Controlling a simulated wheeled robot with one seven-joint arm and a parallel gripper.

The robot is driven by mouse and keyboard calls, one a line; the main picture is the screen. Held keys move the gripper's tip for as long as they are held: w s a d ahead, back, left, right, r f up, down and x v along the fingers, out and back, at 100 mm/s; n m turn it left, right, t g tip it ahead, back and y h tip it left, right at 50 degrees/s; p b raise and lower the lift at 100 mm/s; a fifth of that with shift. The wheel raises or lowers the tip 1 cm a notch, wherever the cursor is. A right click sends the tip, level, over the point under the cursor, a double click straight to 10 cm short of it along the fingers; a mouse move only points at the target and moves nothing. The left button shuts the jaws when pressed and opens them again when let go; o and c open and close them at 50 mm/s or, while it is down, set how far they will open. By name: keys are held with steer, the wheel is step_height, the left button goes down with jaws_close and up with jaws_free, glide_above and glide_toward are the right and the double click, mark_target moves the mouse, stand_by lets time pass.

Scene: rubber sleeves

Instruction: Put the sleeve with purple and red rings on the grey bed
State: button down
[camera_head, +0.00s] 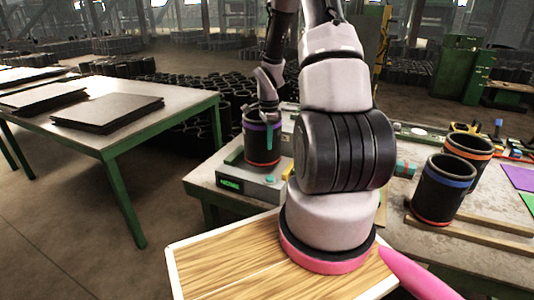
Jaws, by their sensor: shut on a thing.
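The sleeve with purple and red rings (262,143) is a black upright cylinder, with the purple ring near its top and the red ring near its bottom. It is at the grey bed (233,172), a low device with a green display on its front. The sleeve's bottom appears to be on the bed or just above it; I cannot tell which. My gripper (267,128) reaches down from above and is shut on the sleeve, with a finger in front of its near wall.
On the same bench (405,235), to the right, stand a sleeve with blue and red rings (440,192) and a sleeve with an orange ring (468,148). Wooden strips (470,240) lie around them. A table with dark sheets (107,112) stands left.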

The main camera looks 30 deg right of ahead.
mark_target(268, 152)
steer(key=shift+f, duration=2.15)
steer(key=c, duration=1)
jaws_free()
steer(key=shift+o, duration=0.2)
